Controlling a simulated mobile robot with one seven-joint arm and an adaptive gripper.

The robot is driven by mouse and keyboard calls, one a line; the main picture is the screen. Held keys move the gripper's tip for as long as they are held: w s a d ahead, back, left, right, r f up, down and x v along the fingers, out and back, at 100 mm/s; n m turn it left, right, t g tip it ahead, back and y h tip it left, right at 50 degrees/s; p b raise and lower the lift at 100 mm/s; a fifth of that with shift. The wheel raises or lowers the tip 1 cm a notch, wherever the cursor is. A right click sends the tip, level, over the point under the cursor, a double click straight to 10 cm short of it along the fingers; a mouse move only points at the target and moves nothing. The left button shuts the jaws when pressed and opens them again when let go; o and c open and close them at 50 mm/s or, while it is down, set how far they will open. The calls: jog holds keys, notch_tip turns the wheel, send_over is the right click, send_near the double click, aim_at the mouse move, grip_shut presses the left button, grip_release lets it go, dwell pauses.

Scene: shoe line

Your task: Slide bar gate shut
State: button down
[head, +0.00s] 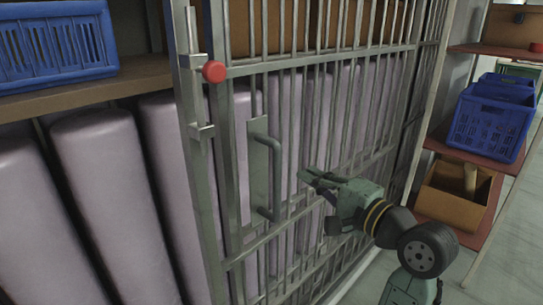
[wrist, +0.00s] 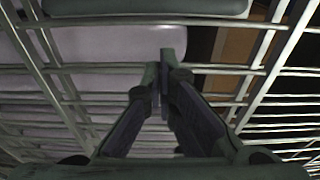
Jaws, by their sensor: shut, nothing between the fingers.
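The bar gate (head: 328,67) is a grey metal frame with upright bars, standing across a row of pale purple rolls. A grey D-shaped handle (head: 276,178) is fixed upright on a plate near its left edge. A rod with a red knob (head: 214,71) runs up the left edge. My gripper (head: 303,177) is shut and empty, just right of the handle, in front of the bars. In the wrist view my gripper's closed fingertips (wrist: 165,62) point at the bars (wrist: 75,103). A grey bar at the top there looks like the handle (wrist: 150,7). I cannot tell whether the fingertips touch the gate.
A blue crate (head: 55,42) sits on a shelf (head: 90,84) at the left. At the right, another blue crate (head: 490,125) and a brown box (head: 455,194) stand on red shelves. Open floor (head: 515,225) shows at the lower right.

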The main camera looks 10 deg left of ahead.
jog(key=p+x, duration=0.1)
jog(key=x, duration=0.8)
jog(key=shift+w+a+p, duration=0.25)
jog(key=shift+p, duration=0.15)
